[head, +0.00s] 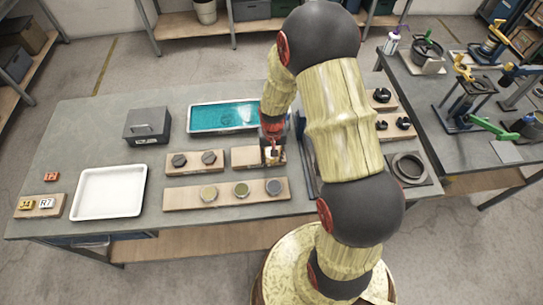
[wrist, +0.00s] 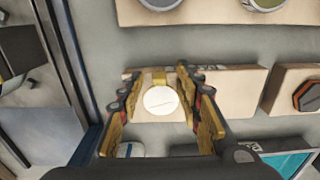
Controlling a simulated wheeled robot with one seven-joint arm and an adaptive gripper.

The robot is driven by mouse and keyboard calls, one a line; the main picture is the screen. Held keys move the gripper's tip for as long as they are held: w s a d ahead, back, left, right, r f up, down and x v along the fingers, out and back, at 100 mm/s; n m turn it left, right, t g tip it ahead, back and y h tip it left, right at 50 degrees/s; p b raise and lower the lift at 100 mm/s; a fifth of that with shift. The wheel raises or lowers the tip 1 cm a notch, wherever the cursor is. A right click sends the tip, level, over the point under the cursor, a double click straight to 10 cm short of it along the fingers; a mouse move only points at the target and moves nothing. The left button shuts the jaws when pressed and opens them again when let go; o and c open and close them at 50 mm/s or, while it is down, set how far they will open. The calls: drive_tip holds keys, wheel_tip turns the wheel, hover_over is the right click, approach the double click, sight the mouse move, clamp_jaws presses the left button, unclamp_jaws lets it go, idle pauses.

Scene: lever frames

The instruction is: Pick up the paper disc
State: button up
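The paper disc (wrist: 161,100) is a round white piece with a thin dark line, lying flat on or just above a small wooden board (wrist: 240,88) in the wrist view. A small yellow block shows at its far edge. My gripper (wrist: 158,80) is open, with one finger on each side of the disc and gaps between. I cannot tell how high the fingers are above the board. In the head view my gripper (head: 271,150) points down over the board (head: 243,157), and a bit of white shows beneath it; the arm hides part of the area.
A board with two dark knobs (head: 194,163) stands left of the disc's board. A longer board with several round pieces (head: 227,196) lies in front. A teal tray (head: 223,116) is behind, a white tray (head: 110,192) at left. A dark rail (wrist: 75,60) runs beside the gripper.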

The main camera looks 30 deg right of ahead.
drive_tip(key=c, duration=0.8)
drive_tip(key=shift+c, duration=0.3)
drive_tip(key=shift+r, duration=0.1)
